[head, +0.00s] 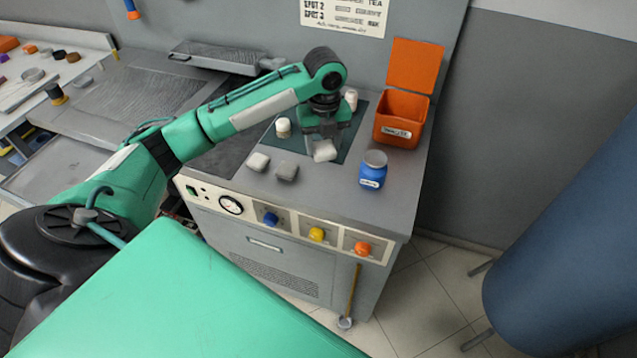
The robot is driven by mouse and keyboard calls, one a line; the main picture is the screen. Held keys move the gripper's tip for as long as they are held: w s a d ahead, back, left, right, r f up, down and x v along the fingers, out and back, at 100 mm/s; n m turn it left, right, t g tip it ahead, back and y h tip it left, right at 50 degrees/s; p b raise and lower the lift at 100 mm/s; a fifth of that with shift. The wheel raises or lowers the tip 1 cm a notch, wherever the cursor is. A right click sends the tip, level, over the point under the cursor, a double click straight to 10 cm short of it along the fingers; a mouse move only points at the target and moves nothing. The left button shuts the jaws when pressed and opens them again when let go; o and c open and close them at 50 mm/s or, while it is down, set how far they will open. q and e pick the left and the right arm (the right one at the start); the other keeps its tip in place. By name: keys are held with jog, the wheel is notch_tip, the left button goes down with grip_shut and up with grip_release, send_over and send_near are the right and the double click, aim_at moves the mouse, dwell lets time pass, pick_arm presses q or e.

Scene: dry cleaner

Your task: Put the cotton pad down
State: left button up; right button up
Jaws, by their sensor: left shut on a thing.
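My left gripper (323,136) reaches down over the right part of the grey machine top. It is shut on a white cotton pad (325,151), whose lower part shows below the fingers. I cannot tell whether the pad touches the surface. Two more pale pads lie on the grey top to the left, one pad (258,162) and a greyer pad (287,171). My right gripper is not in view.
A blue labelled jar (373,170) stands to the right. An open orange bin (400,118) stands at the back right. Knobs (317,234) line the machine's front.

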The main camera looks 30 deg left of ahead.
pick_arm(q)
notch_tip(320, 180, up, 5)
jog(key=w+a+m, duration=0.2)
jog(key=m, duration=0.4)
jog(key=m+p, duration=0.1)
jog(key=p, duration=0.3)
send_over(318, 182)
notch_tip(318, 182, down, 14)
jog(key=shift+d, duration=0.1)
jog(key=shift+f, duration=0.6)
notch_tip(318, 182, down, 4)
jog(key=shift+p, duration=0.4)
jog(key=shift+f, duration=0.1)
